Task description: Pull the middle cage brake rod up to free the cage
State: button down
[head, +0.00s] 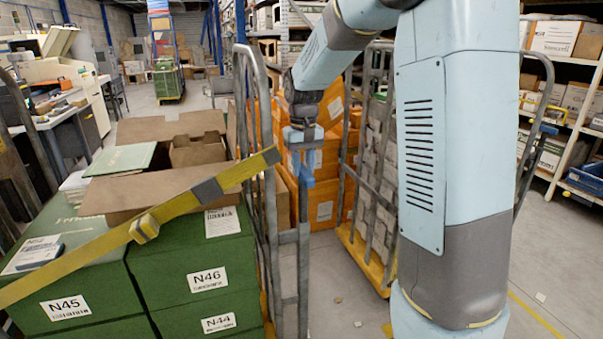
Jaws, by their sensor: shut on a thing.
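My gripper (305,165) hangs below my bent arm near the picture's middle, pointing down. Its fingers are small here and shut on the blue top (308,182) of what looks like the brake rod, beside a grey tubular post. The rod's lower part is hard to tell from the cage frame. The middle cage (274,165) has grey tube sides, with orange boxes (322,205) behind my gripper. Whether the rod is raised cannot be told from this view.
Green boxes (190,285) with a yellow strap (130,230) and an open carton (170,128) fill the left front. Another cage (372,235) on a yellow base stands just right. Shelves (575,90) line the right; the floor (545,250) there is mostly clear.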

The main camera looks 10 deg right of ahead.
jog(key=shift+w+r, duration=0.15)
jog(key=shift+r, duration=0.15)
